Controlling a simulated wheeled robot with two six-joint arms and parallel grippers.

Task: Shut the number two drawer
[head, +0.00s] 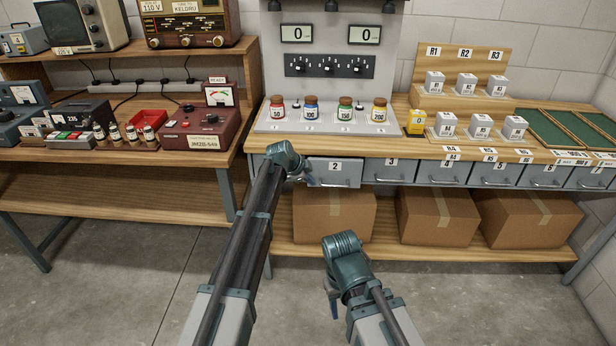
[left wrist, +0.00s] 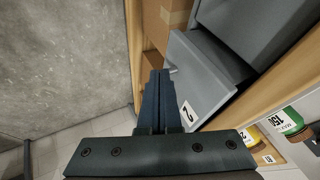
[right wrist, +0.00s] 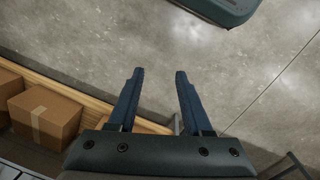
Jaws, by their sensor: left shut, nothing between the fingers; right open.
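The number two drawer (head: 345,172) is a grey drawer with a white "2" label under the bench top. Its front stands out a little past the neighbouring drawer fronts, so it is partly open. My left gripper (head: 308,178) is at the left end of this drawer's front, its fingers partly hidden by my wrist in the head view. In the left wrist view my left gripper (left wrist: 158,75) is shut and empty, beside the drawer front (left wrist: 192,75); I cannot tell if it touches. My right gripper (right wrist: 158,75) is open and empty, low over the floor.
Drawer three (head: 388,171) and others run along the bench to the right, seemingly shut. Cardboard boxes (head: 333,215) stand on the shelf below. Coloured jars (head: 311,108) stand on the bench above. The floor (head: 130,270) in front is clear.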

